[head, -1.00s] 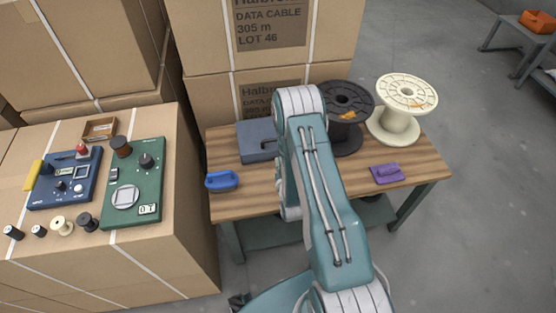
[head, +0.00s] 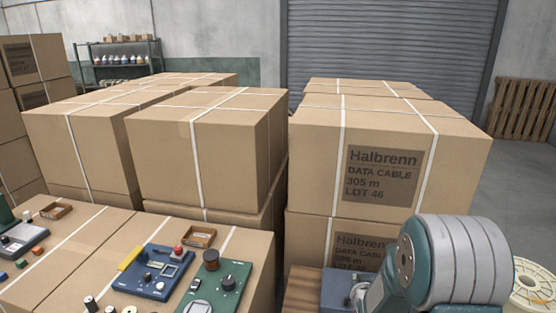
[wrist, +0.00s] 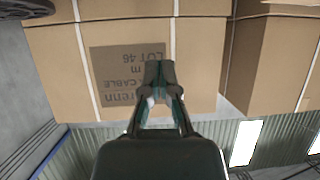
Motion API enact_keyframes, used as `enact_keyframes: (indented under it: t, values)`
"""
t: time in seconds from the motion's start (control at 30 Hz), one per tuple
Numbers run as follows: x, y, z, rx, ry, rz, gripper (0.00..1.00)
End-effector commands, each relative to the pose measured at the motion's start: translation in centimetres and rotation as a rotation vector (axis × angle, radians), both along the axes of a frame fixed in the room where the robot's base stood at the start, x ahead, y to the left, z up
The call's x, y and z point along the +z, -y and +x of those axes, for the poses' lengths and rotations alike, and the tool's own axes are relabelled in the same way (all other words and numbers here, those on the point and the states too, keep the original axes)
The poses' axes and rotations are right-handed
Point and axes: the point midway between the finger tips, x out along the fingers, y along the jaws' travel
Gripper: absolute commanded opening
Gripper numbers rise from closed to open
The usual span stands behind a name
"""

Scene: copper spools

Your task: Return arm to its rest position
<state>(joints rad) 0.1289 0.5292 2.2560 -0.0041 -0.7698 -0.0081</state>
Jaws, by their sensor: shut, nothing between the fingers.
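My arm (head: 455,262) shows in the head view at the lower right, folded up close to the camera in front of the cartons. My gripper (wrist: 158,72) shows in the wrist view, its fingers together and empty. Behind the fingers is a large carton (wrist: 202,72) with a printed label, upside down in that view. The gripper's fingers are not visible in the head view.
Stacked Halbrenn cartons (head: 460,167) stand behind the arm. A cream spool (head: 530,284) is at the right edge. A blue device (head: 152,272) and a green device (head: 214,284) sit on a carton at lower left. A wooden pallet (head: 520,110) leans at the back right.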

Motion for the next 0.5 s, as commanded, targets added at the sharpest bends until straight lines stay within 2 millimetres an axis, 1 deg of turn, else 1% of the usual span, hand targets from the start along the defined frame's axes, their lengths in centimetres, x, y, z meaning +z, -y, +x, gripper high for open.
enact_keyframes:
  t: [0.03,0.1,0.27,0.37,0.5]
  values:
    - [1.9,-0.4,-0.3,0.006,-0.014,0.002,0.0]
    - [3.7,-0.9,-1.0,0.013,-0.05,0.007,0.0]
    - [7.7,-2.0,-3.4,0.027,-0.131,0.016,0.0]
    - [10.0,-2.7,-5.2,0.038,-0.182,0.021,0.0]
    - [12.9,-3.6,-8.4,0.051,-0.254,0.028,0.0]
